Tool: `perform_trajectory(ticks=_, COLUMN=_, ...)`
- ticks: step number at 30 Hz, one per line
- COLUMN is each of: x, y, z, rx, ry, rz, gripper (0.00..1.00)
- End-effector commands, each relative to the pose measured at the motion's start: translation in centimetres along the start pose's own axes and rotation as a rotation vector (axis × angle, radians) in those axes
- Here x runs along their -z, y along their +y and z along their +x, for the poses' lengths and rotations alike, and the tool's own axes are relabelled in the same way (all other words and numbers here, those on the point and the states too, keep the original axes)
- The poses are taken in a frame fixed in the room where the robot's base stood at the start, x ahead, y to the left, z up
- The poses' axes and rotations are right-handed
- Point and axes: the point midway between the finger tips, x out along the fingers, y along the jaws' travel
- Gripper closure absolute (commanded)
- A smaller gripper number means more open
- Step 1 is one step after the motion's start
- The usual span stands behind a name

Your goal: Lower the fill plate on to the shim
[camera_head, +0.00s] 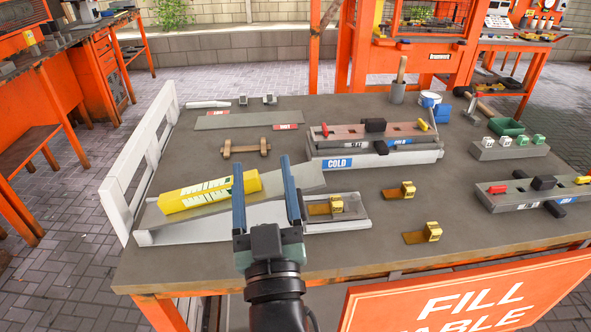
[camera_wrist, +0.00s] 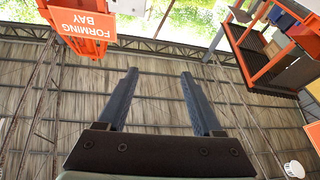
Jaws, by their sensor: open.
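A long grey plate, which looks like the fill plate (camera_head: 307,180), lies tilted, with its right end raised. A yellow lettered block (camera_head: 211,192) rests on its left part. A white base (camera_head: 187,228) lies beneath. A small brass piece with a yellow block, seemingly the shim (camera_head: 320,209), sits on a pale block (camera_head: 357,222) below and right of the plate's raised end. My gripper (camera_head: 261,160) is open and empty, its blue fingers appearing across the plate; I cannot tell whether they touch it. The wrist view shows the spread fingers (camera_wrist: 158,80) with nothing between them.
Two more brass pieces (camera_head: 400,191) (camera_head: 423,234) lie to the right. A mould marked COLD (camera_head: 372,161) stands behind, another assembly (camera_head: 537,193) at far right. A wooden dumbbell-shaped piece (camera_head: 245,147) lies behind the plate. A white rail (camera_head: 138,165) edges the bench's left.

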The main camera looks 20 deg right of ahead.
Motion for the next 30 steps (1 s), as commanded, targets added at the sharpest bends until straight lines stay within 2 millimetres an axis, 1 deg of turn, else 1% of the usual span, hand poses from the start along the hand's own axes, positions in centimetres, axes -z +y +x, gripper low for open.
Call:
perform_trajectory(ticks=1, x=0.2, y=0.8, z=-0.1, rx=-0.005, ry=-0.044, rz=-0.016, gripper=0.32)
perform_trajectory(ticks=5, x=-2.0, y=2.0, z=-2.1, rx=-0.009, ry=-0.129, rz=-0.056, gripper=0.32)
perform_trajectory(ticks=8, x=-3.4, y=2.8, z=-4.4, rx=-0.007, ry=-0.196, rz=-0.082, gripper=0.32)
perform_trajectory(ticks=12, x=-4.9, y=3.6, z=-8.2, rx=0.003, ry=-0.28, rz=-0.107, gripper=0.32)
perform_trajectory(ticks=15, x=-5.6, y=3.8, z=-10.5, rx=0.011, ry=-0.324, rz=-0.118, gripper=0.32)
perform_trajectory(ticks=18, x=-6.1, y=3.9, z=-12.2, rx=0.017, ry=-0.353, rz=-0.122, gripper=0.32)
perform_trajectory(ticks=21, x=-6.4, y=3.9, z=-13.1, rx=0.021, ry=-0.364, rz=-0.125, gripper=0.32)
perform_trajectory(ticks=23, x=-6.6, y=3.9, z=-13.1, rx=0.022, ry=-0.366, rz=-0.126, gripper=0.32)
perform_trajectory(ticks=26, x=-6.9, y=3.9, z=-12.4, rx=0.022, ry=-0.364, rz=-0.126, gripper=0.32)
perform_trajectory(ticks=30, x=-7.6, y=3.9, z=-10.3, rx=0.021, ry=-0.363, rz=-0.125, gripper=0.32)
